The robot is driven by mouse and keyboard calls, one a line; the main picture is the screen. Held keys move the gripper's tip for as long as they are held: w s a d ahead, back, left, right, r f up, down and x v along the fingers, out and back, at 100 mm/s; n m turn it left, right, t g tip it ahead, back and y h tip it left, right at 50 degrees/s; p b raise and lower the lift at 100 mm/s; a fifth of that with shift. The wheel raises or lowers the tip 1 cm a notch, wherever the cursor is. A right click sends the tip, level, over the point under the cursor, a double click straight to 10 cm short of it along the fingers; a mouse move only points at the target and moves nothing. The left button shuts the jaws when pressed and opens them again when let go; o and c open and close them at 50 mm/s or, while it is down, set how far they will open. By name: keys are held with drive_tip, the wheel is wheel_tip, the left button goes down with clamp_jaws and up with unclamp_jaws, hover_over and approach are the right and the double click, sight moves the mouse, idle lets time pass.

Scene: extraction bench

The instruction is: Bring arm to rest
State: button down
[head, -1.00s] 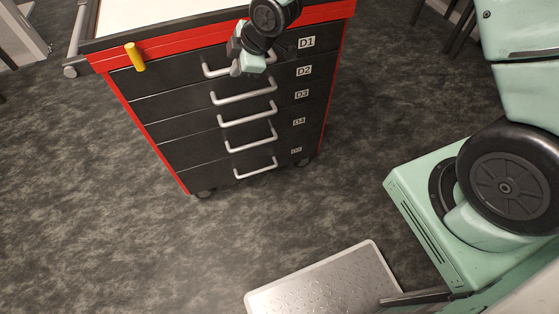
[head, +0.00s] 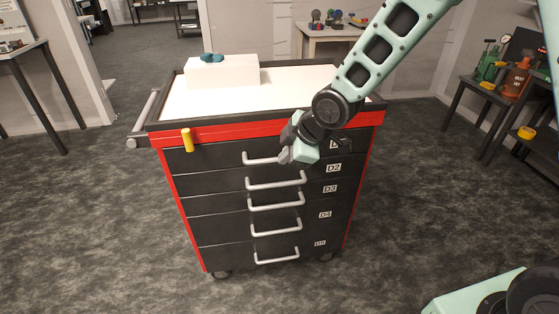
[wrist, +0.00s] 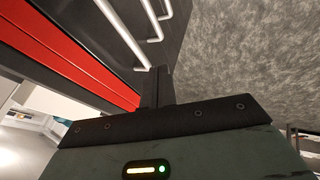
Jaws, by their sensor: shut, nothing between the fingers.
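My arm (head: 385,55) reaches in from the upper right in the head view. My gripper (head: 285,156) is at the front of the drawer cabinet (head: 225,205), at the right end of the top drawer's handle (head: 262,160). Its fingers are together with nothing between them. I cannot tell whether they touch the handle. In the wrist view the dark fingers (wrist: 158,85) point towards the cabinet front, with its red band (wrist: 65,60) on the left and handles above. My wrist partly covers the D1 label.
The cabinet's white top (head: 300,90) carries a white box (head: 222,75) with a blue-green object (head: 212,57) on it. A yellow peg (head: 187,140) sticks out at the front left. Tables stand left, right and behind.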

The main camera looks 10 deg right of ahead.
drive_tip(key=s+r+m+g+h+p, duration=0.1)
drive_tip(key=s+r+m, duration=0.2)
drive_tip(key=s, duration=0.7)
drive_tip(key=s+r+m+g+h+p, duration=0.1)
drive_tip(key=s+r, duration=0.4)
drive_tip(key=s, duration=0.5)
drive_tip(key=s+r+m+g+h+p, duration=0.1)
drive_tip(key=s+r+m+g+p, duration=0.1)
drive_tip(key=s, duration=0.8)
wheel_tip(320, 180, up, 2)
drive_tip(key=m+g, duration=0.1)
drive_tip(key=m, duration=0.2)
drive_tip(key=shift+d, duration=0.3)
